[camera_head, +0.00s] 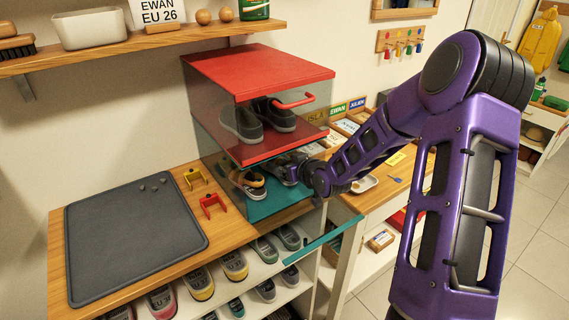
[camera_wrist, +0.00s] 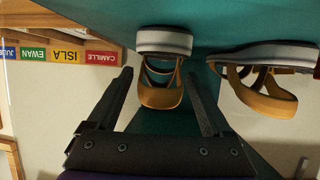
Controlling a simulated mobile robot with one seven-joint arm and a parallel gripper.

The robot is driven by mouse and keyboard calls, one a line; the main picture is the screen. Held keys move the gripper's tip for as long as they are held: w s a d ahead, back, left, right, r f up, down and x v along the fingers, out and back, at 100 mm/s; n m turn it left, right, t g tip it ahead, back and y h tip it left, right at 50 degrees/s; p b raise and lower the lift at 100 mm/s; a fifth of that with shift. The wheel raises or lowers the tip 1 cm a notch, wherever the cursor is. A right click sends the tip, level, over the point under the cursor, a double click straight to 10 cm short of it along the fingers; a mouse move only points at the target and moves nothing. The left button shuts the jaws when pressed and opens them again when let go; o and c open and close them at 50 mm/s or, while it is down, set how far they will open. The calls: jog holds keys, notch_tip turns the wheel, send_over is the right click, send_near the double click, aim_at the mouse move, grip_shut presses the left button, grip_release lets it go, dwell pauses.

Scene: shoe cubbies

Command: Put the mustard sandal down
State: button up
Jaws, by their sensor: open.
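A pair of mustard sandals with pale soles is in the lower, teal-floored cubby (camera_head: 270,206). In the wrist view, which is upside down, one sandal (camera_wrist: 162,97) rests with its sole on the teal floor. The other sandal (camera_wrist: 268,103) stands to its right. In the head view one sandal shows (camera_head: 253,184) at the cubby's left; the other is hidden by my arm. My gripper (camera_wrist: 160,75) is open, its fingers on either side of the first sandal with visible gaps. My gripper (camera_head: 286,170) reaches into the cubby from the right.
The red cubby (camera_head: 255,62) above holds grey shoes (camera_head: 242,124). A teal flap (camera_head: 326,243) sticks out low in front. A grey mat (camera_head: 130,235) lies on the bench at left, beside yellow (camera_head: 195,178) and red (camera_head: 211,205) brackets. Several shoes stand on shelves below.

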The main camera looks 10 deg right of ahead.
jog(key=p+v, duration=0.1)
jog(key=v, duration=1.1)
jog(key=shift+s+p, duration=0.1)
jog(key=shift+p, duration=0.25)
jog(key=shift+a, duration=0.1)
